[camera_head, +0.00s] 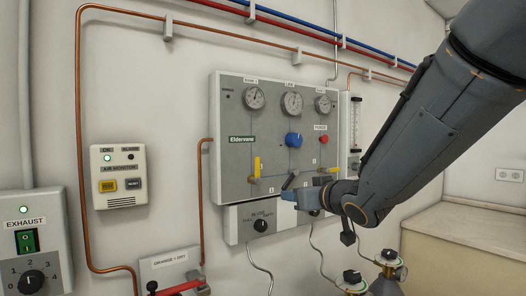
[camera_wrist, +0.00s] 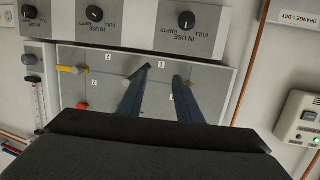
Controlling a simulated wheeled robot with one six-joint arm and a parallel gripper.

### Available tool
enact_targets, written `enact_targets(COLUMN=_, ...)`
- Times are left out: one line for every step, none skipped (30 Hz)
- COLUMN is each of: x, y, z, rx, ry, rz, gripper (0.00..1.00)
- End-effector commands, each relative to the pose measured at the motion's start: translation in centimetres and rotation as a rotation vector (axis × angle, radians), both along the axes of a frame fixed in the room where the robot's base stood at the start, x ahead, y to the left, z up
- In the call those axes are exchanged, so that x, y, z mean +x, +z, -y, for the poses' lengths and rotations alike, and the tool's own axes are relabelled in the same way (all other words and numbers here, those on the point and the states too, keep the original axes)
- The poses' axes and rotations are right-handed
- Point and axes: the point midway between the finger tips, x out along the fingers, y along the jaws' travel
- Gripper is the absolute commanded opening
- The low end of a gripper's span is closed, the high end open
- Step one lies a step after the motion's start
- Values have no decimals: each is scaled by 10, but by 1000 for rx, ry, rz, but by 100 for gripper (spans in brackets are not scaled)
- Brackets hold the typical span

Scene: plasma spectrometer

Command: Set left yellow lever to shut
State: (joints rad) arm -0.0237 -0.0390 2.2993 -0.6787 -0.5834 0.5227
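The left yellow lever (camera_head: 257,167) stands upright on the lower left of the grey gauge panel (camera_head: 232,115). My gripper (camera_head: 290,195) is in front of the panel's lower edge, right of and below that lever. In the wrist view, which is turned upside down, the two blue fingers of my gripper (camera_wrist: 160,78) are apart with nothing visibly held between them. The right finger covers most of the left lever's place there. A black lever (camera_head: 291,179) sits tilted in the middle; contact with my fingers cannot be told.
A right yellow lever (camera_head: 328,170) lies sideways beside my wrist; it also shows in the wrist view (camera_wrist: 66,69). A blue knob (camera_head: 293,139) and a red knob (camera_head: 323,139) are above. A black selector (camera_head: 260,225) is below. Copper pipe (camera_head: 201,190) runs left of the panel.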

Motion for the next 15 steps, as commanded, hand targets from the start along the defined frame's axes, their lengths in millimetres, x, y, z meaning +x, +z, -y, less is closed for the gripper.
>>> enact_targets(x=-1, y=27, z=-12, rx=21, ry=48, rz=51, gripper=32)
enact_targets(x=-3, y=39, z=-19, rx=32, ry=78, rz=78, gripper=32)
enact_targets(x=-5, y=53, z=-27, rx=48, ry=113, rz=109, gripper=32)
enact_targets(x=-7, y=61, z=-32, rx=58, ry=134, rz=128, gripper=32)
enact_targets(x=-8, y=68, z=-36, rx=66, ry=154, rz=142, gripper=32)
enact_targets(x=-10, y=75, z=-40, rx=73, ry=175, rz=157, gripper=32)
enact_targets(x=-11, y=79, z=-43, rx=79, ry=188, rz=166, gripper=32)
enact_targets(x=-12, y=82, z=-45, rx=83, ry=197, rz=172, gripper=32)
enact_targets(x=-11, y=85, z=-47, rx=88, ry=205, rz=177, gripper=32)
enact_targets(x=-9, y=86, z=-48, rx=90, ry=210, rz=180, gripper=32)
enact_targets(x=-7, y=87, z=-50, rx=91, ry=212, rz=181, gripper=32)
enact_targets(x=-4, y=86, z=-52, rx=92, ry=213, rz=180, gripper=32)
enact_targets(x=-1, y=86, z=-54, rx=92, ry=214, rz=180, gripper=32)
enact_targets(x=2, y=86, z=-56, rx=92, ry=214, rz=179, gripper=32)
enact_targets(x=7, y=86, z=-59, rx=92, ry=214, rz=179, gripper=32)
